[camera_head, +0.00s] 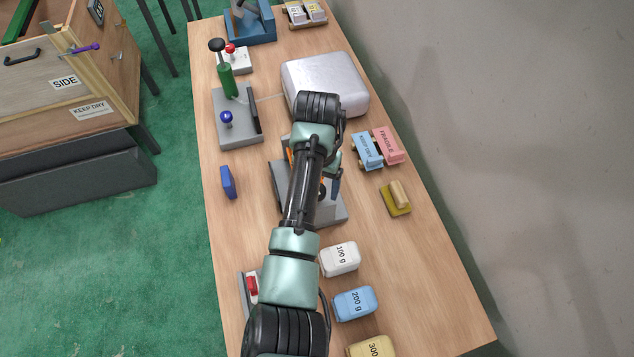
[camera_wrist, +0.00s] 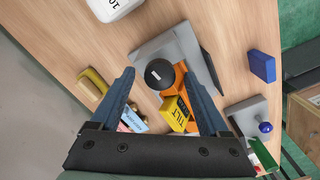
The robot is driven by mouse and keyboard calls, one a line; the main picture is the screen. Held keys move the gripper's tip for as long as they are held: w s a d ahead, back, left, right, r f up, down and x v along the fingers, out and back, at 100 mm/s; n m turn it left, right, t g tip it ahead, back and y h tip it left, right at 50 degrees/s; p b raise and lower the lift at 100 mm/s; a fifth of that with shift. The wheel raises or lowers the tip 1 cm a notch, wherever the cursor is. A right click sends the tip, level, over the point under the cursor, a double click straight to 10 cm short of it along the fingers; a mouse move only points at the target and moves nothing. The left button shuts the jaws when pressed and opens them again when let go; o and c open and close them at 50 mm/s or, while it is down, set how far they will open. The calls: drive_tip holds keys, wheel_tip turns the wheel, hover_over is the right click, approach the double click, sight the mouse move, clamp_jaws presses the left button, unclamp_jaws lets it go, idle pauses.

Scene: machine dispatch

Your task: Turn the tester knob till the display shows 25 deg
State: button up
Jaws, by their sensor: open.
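The tester is a grey plate-like device (camera_head: 333,212), mostly hidden under my arm in the head view. In the wrist view its grey base (camera_wrist: 150,48) carries a round black knob (camera_wrist: 159,74) with a small light mark. Beside the knob is an orange part (camera_wrist: 178,88) with a yellow block (camera_wrist: 175,113) marked TILT. My gripper (camera_wrist: 160,76) is open. Its blue fingers appear on either side of the knob in the wrist view; I cannot tell how far above it they are. No display reading is visible.
A white 100 g weight (camera_head: 340,259), a blue 200 g weight (camera_head: 354,303) and a yellow block (camera_head: 396,198) lie right of my arm. Blue and pink blocks (camera_head: 387,146), a silver box (camera_head: 325,80) and a lever fixture (camera_head: 236,120) stand farther back. A blue block (camera_head: 228,182) is left.

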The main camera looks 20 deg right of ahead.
wheel_tip(320, 180, up, 7)
drive_tip(key=shift+w+f+b, duration=0.1)
drive_tip(key=shift+b, duration=0.9)
wheel_tip(320, 180, up, 6)
drive_tip(key=p, duration=0.4)
drive_tip(key=w+d+r+t+h+b, duration=0.3)
drive_tip(key=w+d+r+t+b, duration=0.1)
drive_tip(key=w+r+t, duration=0.25)
drive_tip(key=w+r+n+t+h+b, duration=0.1)
drive_tip(key=w+r+t, duration=0.15)
drive_tip(key=r, duration=0.35)
drive_tip(key=w+r+n+t+h+b, duration=0.1)
drive_tip(key=r+t+b, duration=0.1)
drive_tip(key=r+t, duration=0.3)
drive_tip(key=s+a+r+n+t+b, duration=0.1)
drive_tip(key=s+a+r+t+b, duration=0.2)
drive_tip(key=r, duration=0.5)
drive_tip(key=s+a+r+n+t, duration=0.1)
drive_tip(key=s+a+r+t, duration=0.25)
drive_tip(key=r, duration=0.45)
drive_tip(key=s+a+r+n+t+y+b, duration=0.1)
drive_tip(key=s+a+r+t+y, duration=0.1)
drive_tip(key=s, duration=0.4)
drive_tip(key=s+a+r+n+t+y+b, duration=0.1)
drive_tip(key=s+a+r+n+t+y, duration=0.1)
drive_tip(key=s+a+r+t, duration=0.3)
drive_tip(key=shift+s+a+r+y, duration=0.4)
drive_tip(key=shift+s+r+y, duration=0.1)
drive_tip(key=shift+r, duration=0.3)
drive_tip(key=shift+w, duration=0.1)
